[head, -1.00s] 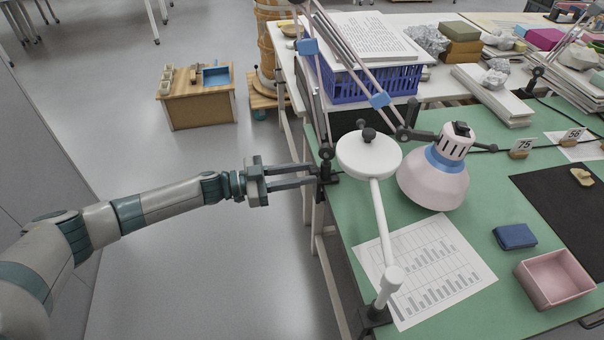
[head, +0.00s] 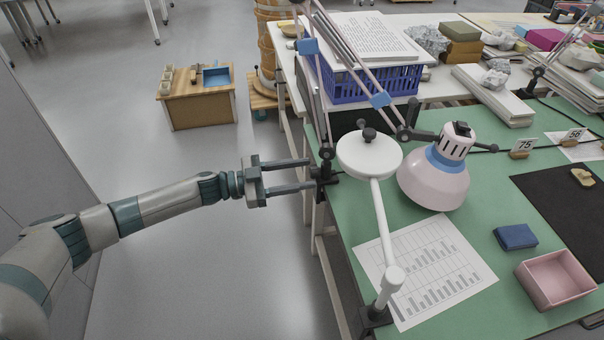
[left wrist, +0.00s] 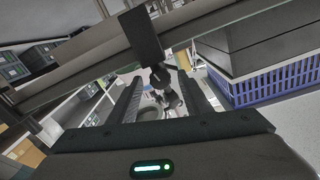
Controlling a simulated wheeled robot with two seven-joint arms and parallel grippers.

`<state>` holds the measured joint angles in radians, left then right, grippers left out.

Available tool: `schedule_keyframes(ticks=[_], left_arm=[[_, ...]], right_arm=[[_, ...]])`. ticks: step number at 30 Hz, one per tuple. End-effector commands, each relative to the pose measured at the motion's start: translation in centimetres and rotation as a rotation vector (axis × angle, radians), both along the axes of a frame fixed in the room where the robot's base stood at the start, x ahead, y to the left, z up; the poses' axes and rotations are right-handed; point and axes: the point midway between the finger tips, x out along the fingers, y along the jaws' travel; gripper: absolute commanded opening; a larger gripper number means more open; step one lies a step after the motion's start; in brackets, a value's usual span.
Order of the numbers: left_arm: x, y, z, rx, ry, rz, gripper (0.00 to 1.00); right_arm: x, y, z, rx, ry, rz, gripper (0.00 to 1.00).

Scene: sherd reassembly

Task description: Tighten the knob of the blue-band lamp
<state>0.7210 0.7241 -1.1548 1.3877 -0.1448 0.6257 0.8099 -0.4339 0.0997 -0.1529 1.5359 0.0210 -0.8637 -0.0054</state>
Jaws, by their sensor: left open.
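The blue-band lamp (head: 437,185) has a pink shade with a blue band and hangs over the green table. Its jointed arm rises from a black clamp (head: 327,172) at the table's left edge. My left gripper (head: 311,172) is open at that clamp, coming from the left, its fingertips close to the clamp's outer side. In the left wrist view, a dark knob-like part (left wrist: 160,78) under a black block (left wrist: 142,37) lies between the two fingers. Contact with the fingers cannot be told. My right gripper is not in view.
A white round-headed magnifier lamp (head: 369,157) stands in front of the blue-band lamp. A blue basket (head: 375,84) with papers sits behind. A chart sheet (head: 425,270), a blue block (head: 515,237) and a pink box (head: 556,278) lie on the table.

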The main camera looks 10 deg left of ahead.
Motion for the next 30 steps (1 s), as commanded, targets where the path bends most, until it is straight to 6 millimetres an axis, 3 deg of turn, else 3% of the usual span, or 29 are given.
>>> schedule_keyframes(ticks=[8,24,30], left_arm=[[-1.3,3.2,-0.1,0.001,0.001,0.002,0.45],[-5.3,12.8,-0.2,0.002,0.001,0.0,0.45],[-6.2,15.0,-0.1,0.001,0.0,0.0,0.45]], right_arm=[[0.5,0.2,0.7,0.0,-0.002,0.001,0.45],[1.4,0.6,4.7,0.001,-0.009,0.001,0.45],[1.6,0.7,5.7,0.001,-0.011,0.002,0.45]])
